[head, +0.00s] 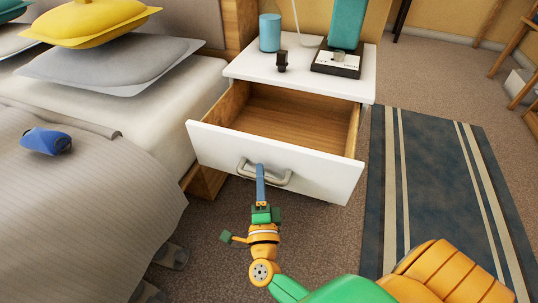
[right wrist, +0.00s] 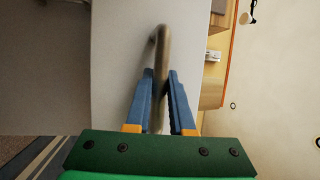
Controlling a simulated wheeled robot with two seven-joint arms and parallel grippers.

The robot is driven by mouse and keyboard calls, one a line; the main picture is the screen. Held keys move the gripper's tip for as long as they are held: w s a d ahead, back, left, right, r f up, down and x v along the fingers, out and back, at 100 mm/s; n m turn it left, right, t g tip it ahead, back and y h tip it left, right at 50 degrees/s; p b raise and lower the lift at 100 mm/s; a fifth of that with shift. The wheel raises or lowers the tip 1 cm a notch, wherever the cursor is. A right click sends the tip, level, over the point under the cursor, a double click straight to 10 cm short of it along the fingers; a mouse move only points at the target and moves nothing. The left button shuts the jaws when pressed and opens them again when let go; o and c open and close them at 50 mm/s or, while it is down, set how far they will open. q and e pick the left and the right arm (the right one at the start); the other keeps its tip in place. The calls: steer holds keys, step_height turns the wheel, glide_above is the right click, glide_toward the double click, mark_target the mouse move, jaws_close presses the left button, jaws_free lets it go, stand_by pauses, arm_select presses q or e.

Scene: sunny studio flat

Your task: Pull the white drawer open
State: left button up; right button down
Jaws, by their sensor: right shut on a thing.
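The white drawer (head: 275,160) of the nightstand stands well out from its cabinet, and its bare wooden inside shows in the head view. Its metal bar handle (head: 283,179) is on the front panel. My right gripper (head: 260,170) is shut on the handle near the middle of the bar. In the right wrist view the blue fingers lie on both sides of the handle (right wrist: 159,60), with the white drawer front (right wrist: 125,75) behind it. My left gripper is not in view.
A bed with a grey blanket (head: 70,190) stands close on the left. A striped blue rug (head: 435,180) covers the floor on the right.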

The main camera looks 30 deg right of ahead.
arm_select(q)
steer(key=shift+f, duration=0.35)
arm_select(e)
steer(key=shift+s+a, duration=1.45)
steer(key=shift+a, duration=0.2)
steer(key=c, duration=0.8)
jaws_free()
steer(key=v, duration=0.7)
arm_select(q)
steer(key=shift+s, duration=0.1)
